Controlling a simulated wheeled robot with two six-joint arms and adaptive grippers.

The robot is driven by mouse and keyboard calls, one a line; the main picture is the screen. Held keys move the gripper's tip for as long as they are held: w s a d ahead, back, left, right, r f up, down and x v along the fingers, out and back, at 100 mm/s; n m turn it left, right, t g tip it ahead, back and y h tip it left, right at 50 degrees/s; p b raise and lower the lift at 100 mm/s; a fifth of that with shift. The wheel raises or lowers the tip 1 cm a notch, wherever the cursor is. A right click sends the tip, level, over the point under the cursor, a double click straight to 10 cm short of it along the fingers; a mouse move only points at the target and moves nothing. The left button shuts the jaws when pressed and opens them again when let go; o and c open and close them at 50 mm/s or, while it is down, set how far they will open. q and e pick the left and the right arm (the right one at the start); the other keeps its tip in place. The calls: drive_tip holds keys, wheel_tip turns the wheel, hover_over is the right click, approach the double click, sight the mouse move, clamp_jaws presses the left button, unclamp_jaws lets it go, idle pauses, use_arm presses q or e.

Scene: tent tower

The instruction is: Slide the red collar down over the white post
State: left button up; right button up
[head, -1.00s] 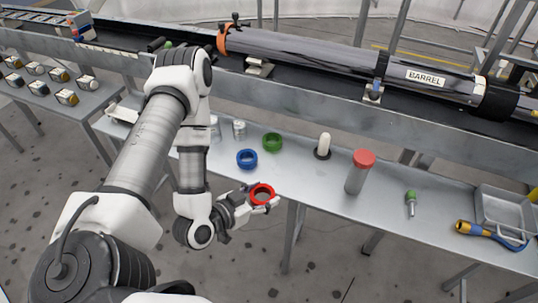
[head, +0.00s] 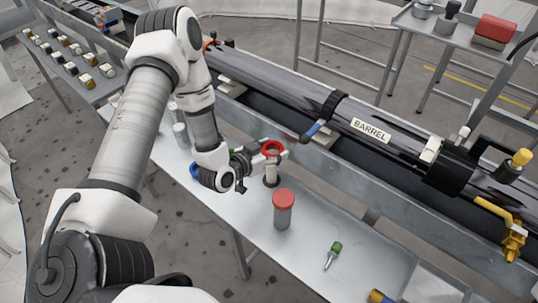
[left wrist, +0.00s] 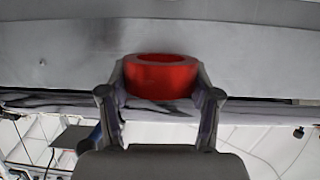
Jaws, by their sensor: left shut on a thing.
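The red collar (head: 272,154) is a short ring held level between the fingers of my left gripper (head: 270,150). In the left wrist view the red collar (left wrist: 160,80) sits between both fingertips, and that gripper (left wrist: 160,88) is shut on it. The white post (head: 271,172) stands upright on a dark base on the bench, directly below the collar in the head view. The collar appears at or just above the post's top; I cannot tell whether the top is inside the ring. The post does not show in the left wrist view. My right gripper is not in view.
A red-capped grey cylinder (head: 283,212) stands close in front of the post. A blue ring (head: 194,171) is partly hidden by my left arm. A green-ended tool (head: 333,254) lies farther right. The long barrel (head: 300,95) runs behind the bench (head: 300,255).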

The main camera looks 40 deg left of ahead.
sight(268, 170)
use_arm(q)
drive_tip(key=shift+w+r, duration=0.15)
drive_tip(key=shift+w, duration=0.1)
drive_tip(key=shift+s+a, duration=0.35)
drive_tip(key=shift+a, duration=0.15)
drive_tip(key=shift+w+d+f+b, duration=0.15)
drive_tip(key=shift+d+f+b, duration=0.2)
drive_tip(key=shift+f+b, duration=0.15)
wheel_tip(268, 170, down, 2)
drive_tip(key=shift+a+f+b, duration=0.15)
drive_tip(key=shift+f+b, duration=0.05)
drive_tip(key=shift+b, duration=0.75)
drive_tip(key=shift+f+b, duration=1.3)
drive_tip(key=shift+f, duration=0.45)
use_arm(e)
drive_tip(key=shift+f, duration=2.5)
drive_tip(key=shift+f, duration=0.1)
use_arm(q)
drive_tip(key=shift+f+b, duration=1.15)
drive_tip(key=shift+f, duration=0.2)
drive_tip(key=o, duration=1.3)
drive_tip(key=shift+r, duration=0.1)
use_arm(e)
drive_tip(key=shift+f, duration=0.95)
